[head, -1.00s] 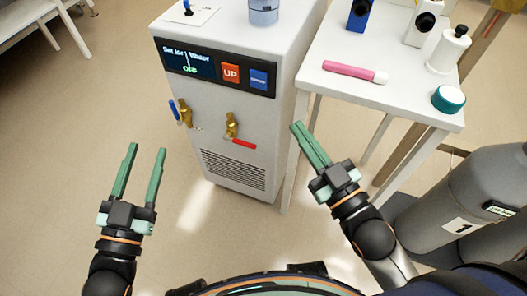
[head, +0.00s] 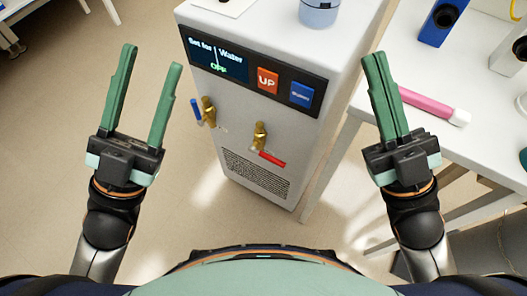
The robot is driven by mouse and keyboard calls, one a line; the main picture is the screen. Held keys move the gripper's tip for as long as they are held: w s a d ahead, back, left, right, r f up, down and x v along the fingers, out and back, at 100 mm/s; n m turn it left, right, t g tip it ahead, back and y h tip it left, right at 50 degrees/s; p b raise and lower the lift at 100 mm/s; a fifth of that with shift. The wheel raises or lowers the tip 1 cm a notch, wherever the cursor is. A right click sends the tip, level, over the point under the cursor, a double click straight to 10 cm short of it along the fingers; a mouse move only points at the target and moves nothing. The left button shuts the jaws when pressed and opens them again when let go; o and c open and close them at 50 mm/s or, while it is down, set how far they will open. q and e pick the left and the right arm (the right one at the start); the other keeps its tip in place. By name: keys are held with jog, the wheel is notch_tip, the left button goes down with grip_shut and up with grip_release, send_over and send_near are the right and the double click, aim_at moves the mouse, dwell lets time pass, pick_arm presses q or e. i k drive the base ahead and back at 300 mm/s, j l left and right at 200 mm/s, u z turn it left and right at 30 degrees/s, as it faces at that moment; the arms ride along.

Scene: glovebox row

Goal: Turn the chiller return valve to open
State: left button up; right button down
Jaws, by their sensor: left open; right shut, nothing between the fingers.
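The chiller (head: 230,125) is a white cabinet with a dark panel reading "Set for Water" and "OFF". Two brass valves sit on its front. The left valve (head: 208,110) has a blue lever (head: 196,111) standing near upright. The right valve (head: 259,135) has a red lever (head: 271,159) lying roughly sideways, pointing right. The small labels beside them are too small to read, so I cannot tell which is the return valve. My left gripper (head: 151,58) is open and empty, left of the blue lever. My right gripper (head: 377,56) is shut and empty, right of the chiller. Neither touches a valve.
An orange UP button (head: 267,80) and a blue button (head: 302,94) are on the panel. A vented grille (head: 256,174) is below the valves. A white table (head: 470,135) at the right holds a pink tube (head: 433,106) and a blue block (head: 443,23). Floor left of the chiller is clear.

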aim_at(251, 149)
jog(key=k+l+u, duration=0.25)
jog(key=l+u, duration=0.15)
jog(key=k+l+u, duration=0.4)
jog(key=i, duration=0.55)
